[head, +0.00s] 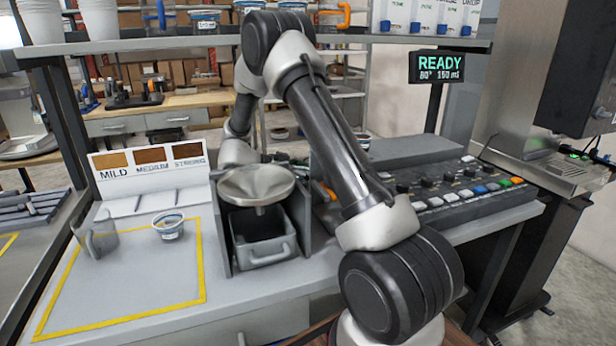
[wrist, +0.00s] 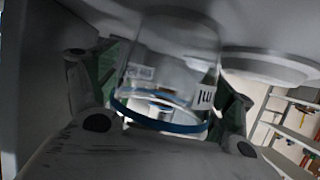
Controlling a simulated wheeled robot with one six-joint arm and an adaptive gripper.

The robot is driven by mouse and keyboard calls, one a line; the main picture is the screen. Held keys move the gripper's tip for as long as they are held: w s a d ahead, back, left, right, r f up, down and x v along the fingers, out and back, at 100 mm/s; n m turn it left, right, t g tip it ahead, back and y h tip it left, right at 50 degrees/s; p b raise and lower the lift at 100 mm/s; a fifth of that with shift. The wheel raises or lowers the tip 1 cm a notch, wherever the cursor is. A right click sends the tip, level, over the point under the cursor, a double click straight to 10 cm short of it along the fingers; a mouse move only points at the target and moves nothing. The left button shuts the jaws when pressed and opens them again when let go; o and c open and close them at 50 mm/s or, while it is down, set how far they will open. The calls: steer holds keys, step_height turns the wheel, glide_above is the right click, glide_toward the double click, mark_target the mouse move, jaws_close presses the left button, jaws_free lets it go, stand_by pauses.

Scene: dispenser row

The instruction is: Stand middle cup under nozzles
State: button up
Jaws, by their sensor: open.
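In the wrist view a clear vessel with a blue band and dark print (wrist: 165,75) lies between the open fingers of my gripper (wrist: 160,105). I cannot tell whether they touch it or which cup it is. My gripper is hidden in the head view, behind the arm and the metal funnel. At the right edge a dark machine (head: 575,80) overhangs a metal drip tray (head: 560,172); its nozzles are not clear.
A metal funnel (head: 257,184) stands over a grey bin (head: 264,250) at mid bench. A button panel (head: 465,195) and READY display (head: 438,67) are to the right. A shelf (head: 380,40) crosses above. The yellow-outlined area (head: 120,322) has clear room in front.

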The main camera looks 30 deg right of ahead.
steer(key=shift+o, duration=0.4)
steer(key=v, duration=1.1)
steer(key=shift+a+r, duration=0.25)
steer(key=shift+r, duration=0.1)
steer(key=shift+r+t, duration=0.3)
steer(key=s+d+r+n+t+y, duration=0.2)
steer(key=s+r+n+t+y, duration=0.25)
steer(key=r+n+t, duration=0.2)
steer(key=shift+g, duration=0.35)
steer(key=f, duration=0.5)
steer(key=w+f, duration=0.1)
steer(key=f, duration=0.1)
steer(key=shift+d+f, duration=0.25)
steer(key=shift+f, duration=0.1)
steer(key=shift+x, duration=3.65)
steer(key=c, duration=0.9)
steer(key=shift+c, duration=0.5)
